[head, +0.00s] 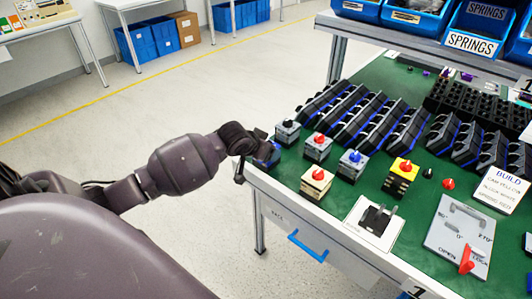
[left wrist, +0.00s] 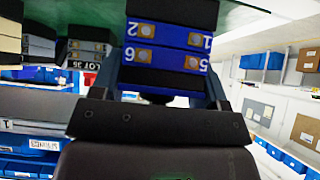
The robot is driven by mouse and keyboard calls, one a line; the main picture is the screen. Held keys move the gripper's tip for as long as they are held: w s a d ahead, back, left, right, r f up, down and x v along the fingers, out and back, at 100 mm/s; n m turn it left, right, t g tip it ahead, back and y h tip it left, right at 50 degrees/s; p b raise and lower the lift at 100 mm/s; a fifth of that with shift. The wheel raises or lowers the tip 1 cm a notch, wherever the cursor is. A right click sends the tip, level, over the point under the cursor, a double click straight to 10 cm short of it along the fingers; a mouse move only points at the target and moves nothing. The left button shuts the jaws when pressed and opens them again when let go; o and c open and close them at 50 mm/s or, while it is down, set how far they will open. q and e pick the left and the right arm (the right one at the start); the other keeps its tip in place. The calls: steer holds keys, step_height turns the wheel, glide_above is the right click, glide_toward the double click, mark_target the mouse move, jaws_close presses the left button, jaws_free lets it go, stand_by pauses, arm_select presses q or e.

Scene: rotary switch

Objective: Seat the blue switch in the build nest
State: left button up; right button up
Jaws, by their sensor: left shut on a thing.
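My left gripper (head: 262,148) is at the bench's near left edge, shut on a blue and black block. This block, seemingly the blue switch (head: 270,157), is mostly hidden by the gripper in the head view. In the left wrist view the switch (left wrist: 168,58) sits between the fingers of the left gripper (left wrist: 163,85), with blue bands, brass terminals and numbers 1, 2, 5, 6 showing. A white plate with a dark holder (head: 377,220), perhaps the build nest, lies at the bench's front and looks empty. My right gripper is not in view.
Several knobbed switches stand near the gripper, including a grey one with a blue knob (head: 352,163) and a cream one (head: 316,184). A yellow-topped stack (head: 401,178) stands behind the white plate. A grey dial plate (head: 460,240) and BUILD card (head: 498,188) lie right. Black racks (head: 365,118) fill the back.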

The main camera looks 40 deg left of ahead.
arm_select(q)
step_height(320, 180, up, 20)
steer(key=p, duration=0.4)
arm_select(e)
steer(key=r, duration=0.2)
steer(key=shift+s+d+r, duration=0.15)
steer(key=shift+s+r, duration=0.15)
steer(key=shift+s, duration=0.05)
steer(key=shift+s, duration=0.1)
arm_select(q)
steer(key=s+d+f, duration=0.3)
steer(key=s+d, duration=0.3)
steer(key=d, duration=0.2)
steer(key=s+d+f, duration=0.3)
steer(key=s+d, duration=0.3)
steer(key=d, duration=0.3)
steer(key=shift+s+n+y, duration=0.3)
steer(key=shift+s+n, duration=0.05)
steer(key=shift+n, duration=0.05)
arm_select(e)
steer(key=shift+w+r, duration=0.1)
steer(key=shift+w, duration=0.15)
